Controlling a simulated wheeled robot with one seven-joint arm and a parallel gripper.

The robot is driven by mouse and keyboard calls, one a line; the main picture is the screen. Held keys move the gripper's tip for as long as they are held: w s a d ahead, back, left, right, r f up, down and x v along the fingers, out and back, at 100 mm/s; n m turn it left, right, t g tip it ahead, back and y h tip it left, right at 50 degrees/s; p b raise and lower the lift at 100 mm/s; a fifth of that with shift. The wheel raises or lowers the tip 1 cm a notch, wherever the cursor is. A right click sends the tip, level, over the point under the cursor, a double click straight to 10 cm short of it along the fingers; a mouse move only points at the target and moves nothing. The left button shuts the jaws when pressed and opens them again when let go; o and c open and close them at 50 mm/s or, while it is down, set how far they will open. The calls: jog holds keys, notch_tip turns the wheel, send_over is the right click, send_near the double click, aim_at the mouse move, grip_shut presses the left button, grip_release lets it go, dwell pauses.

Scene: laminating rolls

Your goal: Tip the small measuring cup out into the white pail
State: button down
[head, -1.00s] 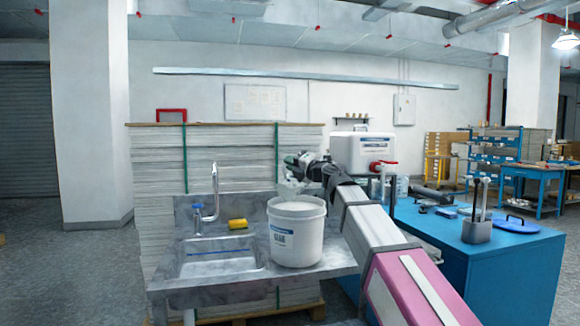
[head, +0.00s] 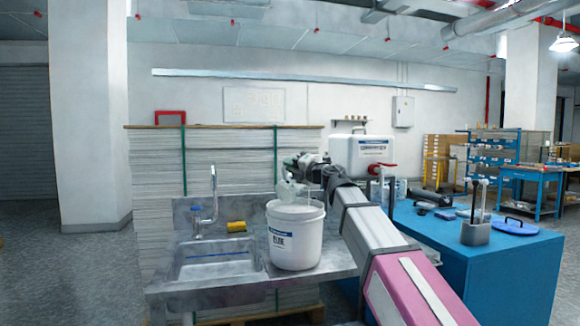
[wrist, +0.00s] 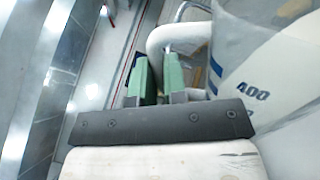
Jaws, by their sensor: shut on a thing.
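The white pail (head: 295,240) with a blue-and-white label stands upright on the sink's drainboard in the head view. My gripper (head: 302,164) is above the pail's far side. It is shut on the handle of the small measuring cup (head: 288,188), a pale, translucent cup held over the pail's mouth and looking tilted. In the wrist view, the green finger pads of my gripper (wrist: 160,80) close on the pale handle, and the measuring cup (wrist: 265,70) with a "400" mark fills the right side.
A steel sink (head: 220,265) with a tap (head: 209,200) and a yellow sponge (head: 237,227) is left of the pail. A white container with a red tap (head: 355,155) stands behind my arm. The blue bench (head: 500,260) is at right; stacked boards (head: 155,180) rise behind.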

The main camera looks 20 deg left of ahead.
jog(key=shift+w+d+r+m, duration=0.2)
jog(key=shift+w+r+m, duration=0.2)
jog(key=shift+w+m, duration=0.45)
jog(key=shift+s, duration=0.2)
dwell(0.5)
jog(key=shift+w+d+r+m+t, duration=0.25)
jog(key=shift+w+r+m, duration=0.15)
jog(key=shift+m, duration=0.2)
jog(key=shift+w+d+r+m+t, duration=0.15)
jog(key=shift+w+r+m+t, duration=0.1)
jog(key=shift+w+m, duration=0.25)
jog(key=shift+d+r+m, duration=0.1)
jog(key=shift+m, duration=0.15)
dwell(0.5)
jog(key=shift+w+d+r+m, duration=0.2)
jog(key=shift+w+r+m, duration=0.05)
jog(key=shift+w+m, duration=0.2)
jog(key=shift+w+d+r+m, duration=0.2)
jog(key=shift+w+m, duration=0.15)
jog(key=shift+m, duration=0.1)
jog(key=shift+w, duration=0.15)
dwell(0.7)
jog(key=shift+w+d+r+m+t+h, duration=0.2)
jog(key=shift+w+d+m+h, duration=0.05)
jog(key=shift+w+m, duration=0.25)
jog(key=shift+w+d+r+m+t+h, duration=0.15)
jog(key=shift+w+d+m+t+h, duration=0.15)
jog(key=shift+m, duration=0.3)
